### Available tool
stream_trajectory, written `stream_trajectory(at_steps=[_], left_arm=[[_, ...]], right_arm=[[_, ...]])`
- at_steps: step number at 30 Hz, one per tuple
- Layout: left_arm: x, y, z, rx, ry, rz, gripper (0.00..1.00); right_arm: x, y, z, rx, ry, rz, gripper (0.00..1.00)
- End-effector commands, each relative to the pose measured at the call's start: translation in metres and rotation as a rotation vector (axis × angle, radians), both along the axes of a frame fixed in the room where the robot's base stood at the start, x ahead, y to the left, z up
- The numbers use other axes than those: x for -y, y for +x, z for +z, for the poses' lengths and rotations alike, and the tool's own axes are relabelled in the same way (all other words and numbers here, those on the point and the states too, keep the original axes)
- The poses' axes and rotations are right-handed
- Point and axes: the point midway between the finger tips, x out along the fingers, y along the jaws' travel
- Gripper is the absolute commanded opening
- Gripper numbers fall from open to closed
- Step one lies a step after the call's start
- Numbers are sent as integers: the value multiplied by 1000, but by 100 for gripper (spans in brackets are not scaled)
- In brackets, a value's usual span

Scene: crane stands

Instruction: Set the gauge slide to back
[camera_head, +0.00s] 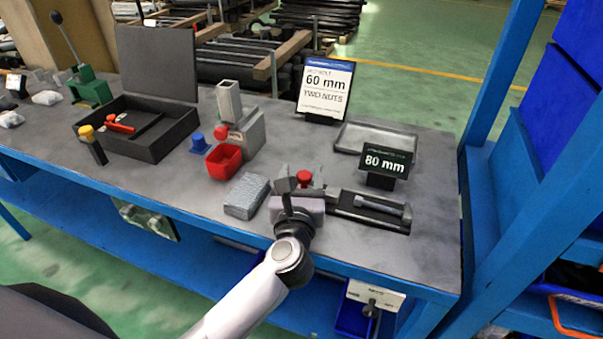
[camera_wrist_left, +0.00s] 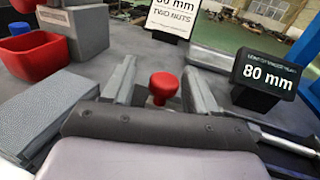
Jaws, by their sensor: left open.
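The gauge (camera_head: 372,212) is a low dark fixture with a pale rod (camera_head: 379,206) along it, at the front right of the bench. A red knob (camera_head: 304,178) shows at its left end; it also shows in the left wrist view (camera_wrist_left: 163,84). My left gripper (camera_head: 301,184) is open, with one grey finger on each side of the knob. In the left wrist view the knob is between the fingers (camera_wrist_left: 163,95), with visible gaps on both sides. The gripper body hides the slide under the knob. My right gripper is not in view.
An "80 mm" sign (camera_head: 387,161) stands behind the gauge, near a shallow grey tray (camera_head: 351,137). A "60 mm" sign (camera_head: 325,92) is farther back. A grey block (camera_head: 247,195) and a red bin (camera_head: 223,162) are to the left. A blue post (camera_head: 503,70) rises at right.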

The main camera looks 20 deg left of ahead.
Motion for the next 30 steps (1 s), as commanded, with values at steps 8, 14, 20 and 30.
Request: stream_trajectory(at_steps=[8, 14, 20, 30], left_arm=[[9, -41, -1, -1, 1, 0, 58], [12, -59, 0, 0, 2, 3, 58], [13, -62, 0, 0, 2, 3, 58], [13, -62, 0, 0, 2, 3, 58]], right_arm=[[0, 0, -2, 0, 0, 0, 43], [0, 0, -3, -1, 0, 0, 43], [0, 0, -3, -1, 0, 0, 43], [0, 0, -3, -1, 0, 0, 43]])
